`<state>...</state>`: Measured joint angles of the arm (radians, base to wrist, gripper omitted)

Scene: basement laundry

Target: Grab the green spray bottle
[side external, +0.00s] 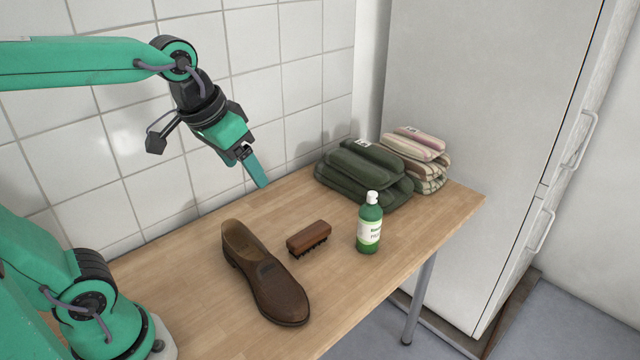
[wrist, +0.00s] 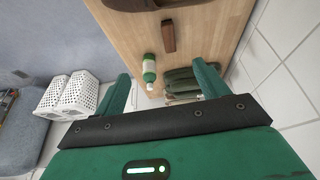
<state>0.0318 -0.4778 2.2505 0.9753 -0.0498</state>
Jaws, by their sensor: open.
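The green bottle (side external: 369,226) stands upright on the wooden table, with a white cap and a white label. It also shows in the wrist view (wrist: 149,70), between the two fingers and beyond them. My gripper (side external: 260,175) is above the back of the table, to the left of the bottle and apart from it. In the wrist view its two green fingers (wrist: 163,88) are spread wide, with nothing held between them.
A brown shoe (side external: 265,275) and a wooden brush (side external: 308,238) lie left of the bottle. Folded green towels (side external: 362,176) and striped towels (side external: 420,160) are stacked behind it. A tiled wall backs the table (side external: 215,318). White baskets (wrist: 80,93) stand off the table.

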